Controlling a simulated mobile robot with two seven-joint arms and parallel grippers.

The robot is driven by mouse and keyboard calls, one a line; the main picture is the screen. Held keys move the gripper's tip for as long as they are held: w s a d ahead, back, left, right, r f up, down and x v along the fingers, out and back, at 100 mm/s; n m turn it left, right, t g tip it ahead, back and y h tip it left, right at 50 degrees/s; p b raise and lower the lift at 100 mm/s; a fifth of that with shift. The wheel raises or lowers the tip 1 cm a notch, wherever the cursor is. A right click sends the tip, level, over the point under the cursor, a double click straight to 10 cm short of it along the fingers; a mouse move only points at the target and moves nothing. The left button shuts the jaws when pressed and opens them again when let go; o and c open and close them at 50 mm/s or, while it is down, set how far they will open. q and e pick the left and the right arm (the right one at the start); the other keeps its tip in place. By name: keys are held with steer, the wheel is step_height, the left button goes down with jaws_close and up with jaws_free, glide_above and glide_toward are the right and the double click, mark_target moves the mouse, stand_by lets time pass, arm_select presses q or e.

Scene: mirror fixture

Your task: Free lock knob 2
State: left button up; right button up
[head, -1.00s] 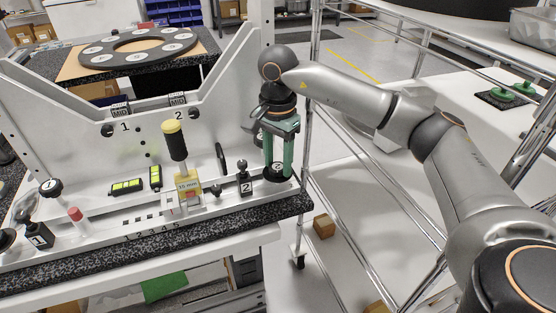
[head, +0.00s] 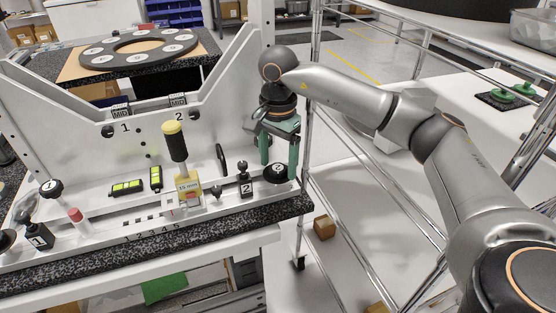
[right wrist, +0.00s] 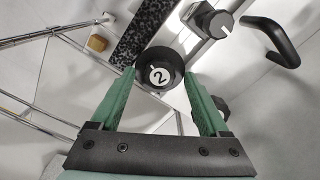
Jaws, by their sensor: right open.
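Lock knob 2 is a round black knob (head: 277,174) with a white "2" disc, at the right end of the fixture's base rail. It also shows in the right wrist view (right wrist: 166,62), with its "2" disc tilted. My right gripper (head: 279,165) points down over it, with its green fingers spread wide. In the right wrist view the open fingers (right wrist: 159,76) stand on either side of the knob, with narrow gaps visible. Lock knob 1 (head: 50,187) sits at the fixture's left end. My left gripper is not in view.
A block marked 2 with a black knob (head: 244,172) stands just left of lock knob 2. A black handle (head: 221,158) and a yellow-topped tool (head: 175,142) stand farther left. A wire rack (head: 309,130) rises close to the right of the fixture.

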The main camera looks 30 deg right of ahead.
mark_target(278, 167)
step_height(278, 167, up, 8)
steer(key=shift+f, duration=0.2)
stand_by(0.3)
stand_by(0.5)
